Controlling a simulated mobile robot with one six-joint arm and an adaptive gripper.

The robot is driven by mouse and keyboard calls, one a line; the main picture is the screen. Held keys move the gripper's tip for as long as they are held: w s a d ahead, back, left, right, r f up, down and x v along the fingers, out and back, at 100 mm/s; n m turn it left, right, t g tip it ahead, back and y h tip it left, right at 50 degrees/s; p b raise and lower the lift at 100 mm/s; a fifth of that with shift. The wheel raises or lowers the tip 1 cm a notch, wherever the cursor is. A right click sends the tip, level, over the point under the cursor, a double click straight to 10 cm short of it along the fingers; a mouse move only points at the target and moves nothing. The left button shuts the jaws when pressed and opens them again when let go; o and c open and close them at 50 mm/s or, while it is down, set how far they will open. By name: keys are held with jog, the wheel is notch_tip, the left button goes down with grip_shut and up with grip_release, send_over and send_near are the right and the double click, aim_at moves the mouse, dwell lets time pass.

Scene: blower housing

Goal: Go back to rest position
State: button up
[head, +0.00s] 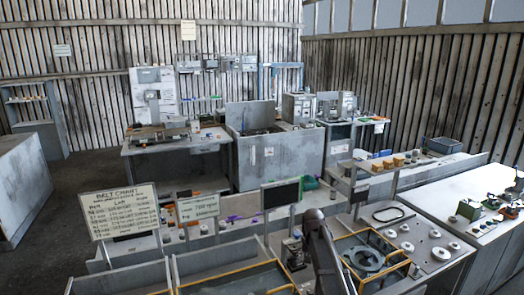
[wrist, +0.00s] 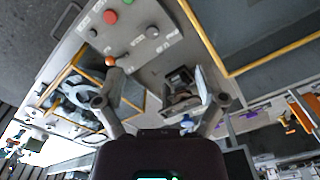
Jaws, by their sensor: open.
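My gripper (wrist: 163,100) shows in the wrist view with its two fingers spread apart and nothing between their tips. A grey panel with buttons and a small open metal fixture (wrist: 180,92) appear beyond the fingers; I cannot tell the distance. My grey arm (head: 325,255) rises at the bottom centre of the head view, and its gripper cannot be made out there. A round grey housing (head: 369,257) lies in a yellow-edged tray (head: 404,262) to the right of my arm. The housing also shows left of the fingers in the wrist view (wrist: 78,96).
The button panel has a red button (wrist: 110,17). A yellow-edged bin (head: 235,281) lies left of my arm. Sign boards (head: 120,210) and a dark screen (head: 281,194) stand behind it. A plate with round parts (head: 412,236) lies right. Open floor (head: 95,170) is at left.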

jog(key=s+f+n+b, duration=0.1)
jog(key=s+f+b, duration=0.7)
jog(key=s, duration=0.4)
jog(key=s+f+n+b, duration=0.1)
jog(key=s+f+b, duration=0.7)
jog(key=s, duration=0.3)
jog(key=shift+s+f+n, duration=0.15)
jog(key=shift+s+n, duration=0.15)
jog(key=shift+s, duration=0.1)
